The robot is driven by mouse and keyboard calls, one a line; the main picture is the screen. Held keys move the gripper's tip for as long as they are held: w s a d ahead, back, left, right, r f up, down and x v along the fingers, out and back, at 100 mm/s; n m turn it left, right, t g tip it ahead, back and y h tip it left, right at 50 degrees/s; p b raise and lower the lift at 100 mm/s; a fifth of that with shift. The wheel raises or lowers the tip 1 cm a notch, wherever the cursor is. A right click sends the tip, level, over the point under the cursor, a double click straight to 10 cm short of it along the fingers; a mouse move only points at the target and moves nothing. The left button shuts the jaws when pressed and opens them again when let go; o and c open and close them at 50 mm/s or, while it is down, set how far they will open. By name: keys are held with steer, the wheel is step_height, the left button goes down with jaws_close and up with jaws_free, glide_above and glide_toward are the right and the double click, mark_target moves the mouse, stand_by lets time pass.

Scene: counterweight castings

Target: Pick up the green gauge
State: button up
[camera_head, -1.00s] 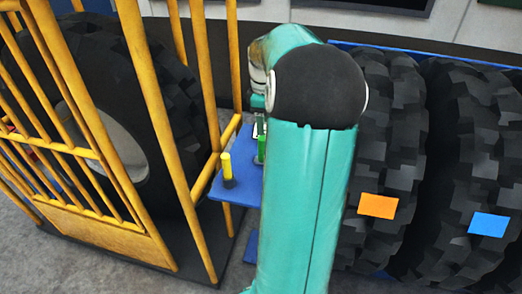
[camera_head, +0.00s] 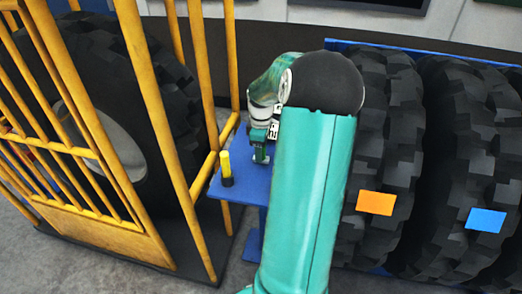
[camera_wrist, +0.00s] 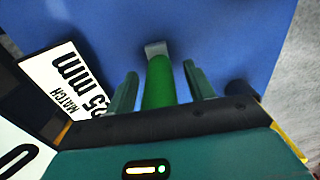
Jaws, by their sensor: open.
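The green gauge (camera_wrist: 160,85) is an upright-looking green cylinder with a grey piece at its far end, seen in the wrist view against the blue table (camera_wrist: 225,35). My gripper (camera_wrist: 160,69) is open, with one green finger on each side of the gauge and a narrow gap showing on both sides. In the head view my gripper (camera_head: 261,148) is low over the blue table (camera_head: 246,188); there I cannot tell the gauge from the fingers.
A yellow gauge with a black base (camera_head: 226,168) stands left of my gripper. A white "MATCH 25 mm" sign (camera_wrist: 68,85) is close on the left in the wrist view. Yellow cage bars (camera_head: 165,120) stand left; large black tyres (camera_head: 385,140) stand right.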

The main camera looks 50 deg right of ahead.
steer(key=c, duration=0.9)
steer(key=shift+r, duration=0.1)
